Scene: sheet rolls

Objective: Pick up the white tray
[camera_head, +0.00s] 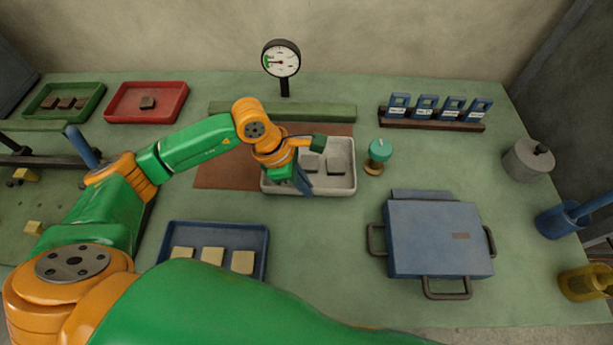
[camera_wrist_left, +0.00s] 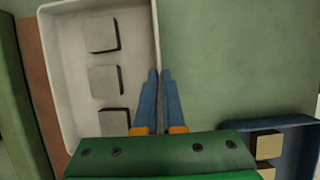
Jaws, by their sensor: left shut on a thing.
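The white tray (camera_head: 347,187) is at the middle of the table, partly over a brown mat. Its wall also shows in the left wrist view (camera_wrist_left: 70,128), with three grey blocks (camera_wrist_left: 103,80) lying inside. My left gripper (camera_head: 303,184) reaches down at the tray's near side. In the left wrist view its two blue fingers (camera_wrist_left: 160,75) straddle the tray's rim and are shut on it. The hand and wrist hide part of the tray in the head view. The tray looks level; I cannot tell whether it touches the table. My right gripper is not in view.
A blue tray (camera_head: 222,227) with pale blocks stands nearer, left of the white tray. A teal-topped knob (camera_head: 378,157) stands close on its right. A green bar (camera_head: 330,112) and a dial gauge (camera_head: 282,60) are behind. A blue case (camera_head: 438,238) is at right.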

